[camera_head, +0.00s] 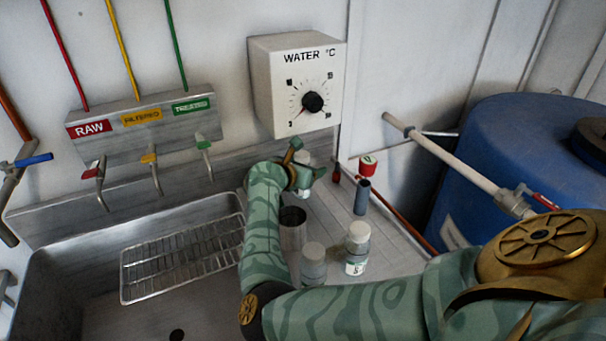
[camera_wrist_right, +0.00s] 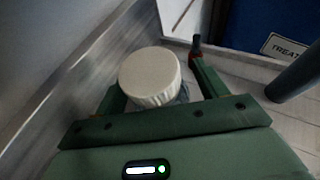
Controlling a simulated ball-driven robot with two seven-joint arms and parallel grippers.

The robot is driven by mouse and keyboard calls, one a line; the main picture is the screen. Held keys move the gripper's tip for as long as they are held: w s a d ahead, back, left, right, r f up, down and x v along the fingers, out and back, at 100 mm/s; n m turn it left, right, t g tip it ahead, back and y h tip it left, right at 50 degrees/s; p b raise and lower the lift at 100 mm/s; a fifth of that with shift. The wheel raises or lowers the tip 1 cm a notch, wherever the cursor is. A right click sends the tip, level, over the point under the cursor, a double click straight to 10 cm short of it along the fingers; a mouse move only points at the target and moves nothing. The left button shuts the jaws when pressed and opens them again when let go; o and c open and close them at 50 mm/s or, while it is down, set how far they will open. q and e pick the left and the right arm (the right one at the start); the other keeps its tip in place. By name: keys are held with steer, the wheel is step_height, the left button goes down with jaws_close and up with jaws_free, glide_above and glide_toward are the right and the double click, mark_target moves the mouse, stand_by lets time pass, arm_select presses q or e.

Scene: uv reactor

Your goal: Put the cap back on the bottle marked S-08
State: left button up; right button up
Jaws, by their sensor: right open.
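My right gripper (camera_head: 303,176) is open at the back of the counter, with its fingers on either side of a white-capped bottle (camera_head: 303,158). In the right wrist view this bottle's ribbed white cap (camera_wrist_right: 150,77) sits between the open fingers; its label is hidden. A second bottle with a pale cap and a white-green label (camera_head: 356,247) stands at the front of the counter. Beside it is a clear bottle (camera_head: 313,264) whose top looks greyish; I cannot tell if it is capped. No S-08 marking is readable. My left gripper is not in view.
A blue-grey tube (camera_head: 362,198), a red-topped item (camera_head: 367,165) and a small dark-red item (camera_head: 336,174) stand to the right. The sink holds a wire rack (camera_head: 180,262). A blue barrel (camera_head: 480,150) is at right.

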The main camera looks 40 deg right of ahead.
steer(key=shift+s+a+r, duration=0.2)
steer(key=shift+a+r, duration=0.05)
steer(key=shift+c, duration=0.3)
steer(key=shift+w+d+f, duration=0.1)
steer(key=c, duration=1)
steer(key=shift+c, duration=1.1)
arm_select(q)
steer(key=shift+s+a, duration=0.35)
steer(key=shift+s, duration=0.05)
arm_select(e)
steer(key=shift+r, duration=0.2)
